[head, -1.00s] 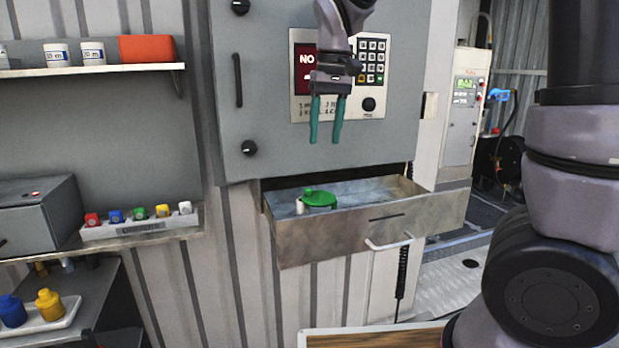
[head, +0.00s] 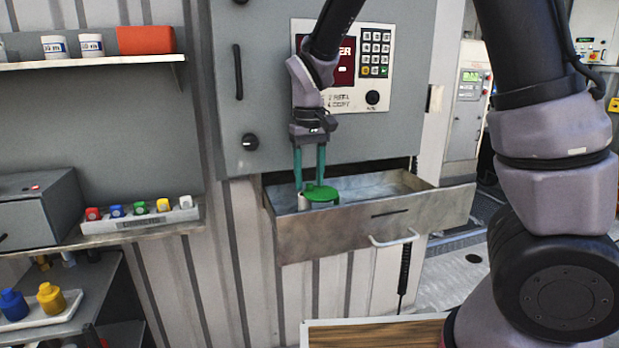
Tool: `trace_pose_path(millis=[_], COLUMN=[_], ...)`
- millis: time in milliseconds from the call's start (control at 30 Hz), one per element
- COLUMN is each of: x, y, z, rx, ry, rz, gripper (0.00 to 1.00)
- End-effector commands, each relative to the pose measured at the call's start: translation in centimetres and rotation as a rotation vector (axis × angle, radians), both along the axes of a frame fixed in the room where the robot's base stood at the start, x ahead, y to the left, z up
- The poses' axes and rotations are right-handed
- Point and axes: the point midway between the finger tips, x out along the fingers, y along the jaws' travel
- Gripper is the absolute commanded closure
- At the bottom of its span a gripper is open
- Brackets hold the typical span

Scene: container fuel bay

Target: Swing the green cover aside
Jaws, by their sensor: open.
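The green cover (head: 321,194) is a round lid inside the open metal drawer (head: 345,226), near its left end. A small white piece (head: 303,202) stands at the cover's left edge. My gripper (head: 309,186) points down into the drawer with its two teal fingers apart. The fingertips are at the cover's left side and back, very near it. I cannot tell whether they touch it. What lies under the cover is hidden.
The grey cabinet with a keypad (head: 376,52) rises right behind my gripper. The drawer's front wall and its handle (head: 394,238) stick out toward me. A shelf (head: 90,66) and a rack of coloured caps (head: 139,221) are on the left. The drawer's right part is empty.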

Motion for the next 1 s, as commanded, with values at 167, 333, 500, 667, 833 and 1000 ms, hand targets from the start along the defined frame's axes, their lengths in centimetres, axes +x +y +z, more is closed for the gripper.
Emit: trace_pose_path(millis=[167, 333, 500, 667, 833, 1000], x=[0.00, 0.00, 0.01, 0.01, 0.01, 0.02], y=[0.00, 0.00, 0.00, 0.00, 0.00, 0.01], z=[-0.36, -0.33, -0.31, -0.30, -0.29, -0.28], rx=[0.000, 0.000, 0.000, 0.000, 0.000, 0.000], ry=[0.000, 0.000, 0.000, -0.001, -0.001, -0.001], rz=[0.000, 0.000, 0.000, 0.000, 0.000, 0.000], gripper=[0.48, 0.56, 1.00, 1.00, 1.00, 1.00])
